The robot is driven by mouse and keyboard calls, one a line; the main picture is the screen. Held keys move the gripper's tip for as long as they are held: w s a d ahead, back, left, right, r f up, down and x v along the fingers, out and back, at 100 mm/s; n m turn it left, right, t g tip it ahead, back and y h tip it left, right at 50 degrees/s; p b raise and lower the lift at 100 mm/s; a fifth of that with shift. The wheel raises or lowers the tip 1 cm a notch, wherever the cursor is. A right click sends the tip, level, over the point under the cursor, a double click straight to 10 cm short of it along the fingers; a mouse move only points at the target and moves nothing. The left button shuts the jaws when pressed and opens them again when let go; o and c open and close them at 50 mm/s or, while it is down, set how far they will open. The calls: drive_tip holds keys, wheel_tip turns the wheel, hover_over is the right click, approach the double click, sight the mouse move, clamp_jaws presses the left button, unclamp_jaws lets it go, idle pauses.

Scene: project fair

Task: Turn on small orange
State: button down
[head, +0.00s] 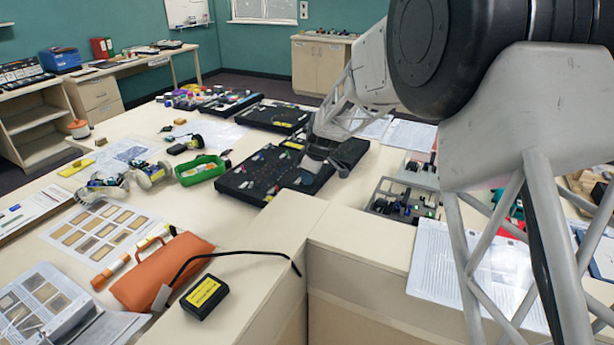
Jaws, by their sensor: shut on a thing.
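My gripper (327,165) is low over a black board (246,183) with small coloured parts, near the middle of the table. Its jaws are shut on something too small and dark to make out. I cannot tell whether a small orange switch or light is there. Other orange things show, all apart from my gripper. An orange pouch (163,272) lies at the front left. A slim orange tube (110,273) lies beside it. A small orange pot (79,129) stands at the far left.
A green tray (203,170) and small wheeled models (152,174) are left of the board. A black box with a yellow label (205,297) and a cable is in front. An open bin of electronics (403,201) stands right. Low panels (280,225) edge the front.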

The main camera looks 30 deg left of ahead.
drive_tip(key=shift+d+y, duration=0.15)
drive_tip(key=shift+y, duration=0.25)
drive_tip(key=c, duration=1.2)
unclamp_jaws()
drive_tip(key=shift+v, duration=3.85)
